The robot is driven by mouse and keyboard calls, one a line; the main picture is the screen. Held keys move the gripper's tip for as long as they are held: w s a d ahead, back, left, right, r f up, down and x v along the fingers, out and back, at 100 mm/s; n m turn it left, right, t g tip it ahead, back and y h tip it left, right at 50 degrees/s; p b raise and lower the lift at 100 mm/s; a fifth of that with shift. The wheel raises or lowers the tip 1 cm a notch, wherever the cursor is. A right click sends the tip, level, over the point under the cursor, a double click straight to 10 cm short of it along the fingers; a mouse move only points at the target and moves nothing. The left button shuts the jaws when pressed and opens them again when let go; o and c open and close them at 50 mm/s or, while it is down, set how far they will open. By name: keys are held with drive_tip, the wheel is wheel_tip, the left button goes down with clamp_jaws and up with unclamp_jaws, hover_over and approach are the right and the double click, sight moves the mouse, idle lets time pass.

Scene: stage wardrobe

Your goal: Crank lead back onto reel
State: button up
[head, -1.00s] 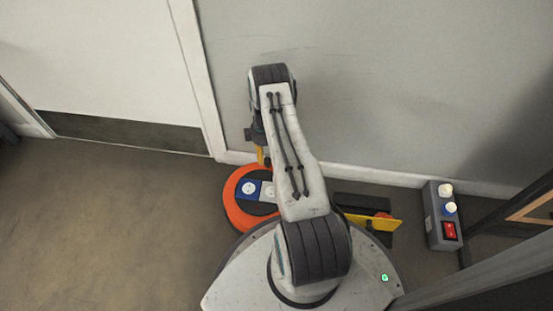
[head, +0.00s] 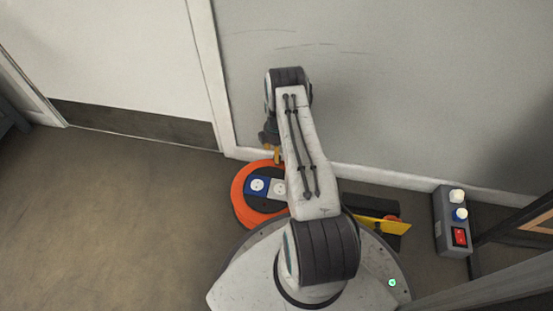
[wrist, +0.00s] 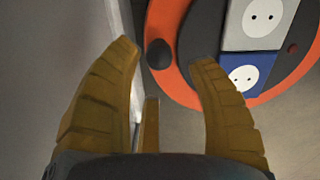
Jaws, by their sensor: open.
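The cable reel (head: 241,199) is a flat orange ring with a dark centre, lying on the floor by the wall. Blue and white socket plates (head: 257,185) sit on its face. My arm covers its right side in the head view. In the wrist view, the orange rim (wrist: 166,20) shows at the top, and a dark round knob (wrist: 159,54) stands at the rim's edge. My gripper (wrist: 166,55) is open, its yellow fingers spread to either side of the knob in the picture, with no clear contact. The lead cannot be made out.
A yellow plate (head: 378,226) lies right of the reel, partly behind my arm. A grey box (head: 441,222) with a red switch stands on the floor at right, near dark frame legs. The wall is close behind the reel. Floor at left is clear.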

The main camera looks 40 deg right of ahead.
drive_tip(key=shift+f+b, duration=0.95)
drive_tip(key=shift+f, duration=1.45)
drive_tip(key=shift+o, duration=0.2)
clamp_jaws()
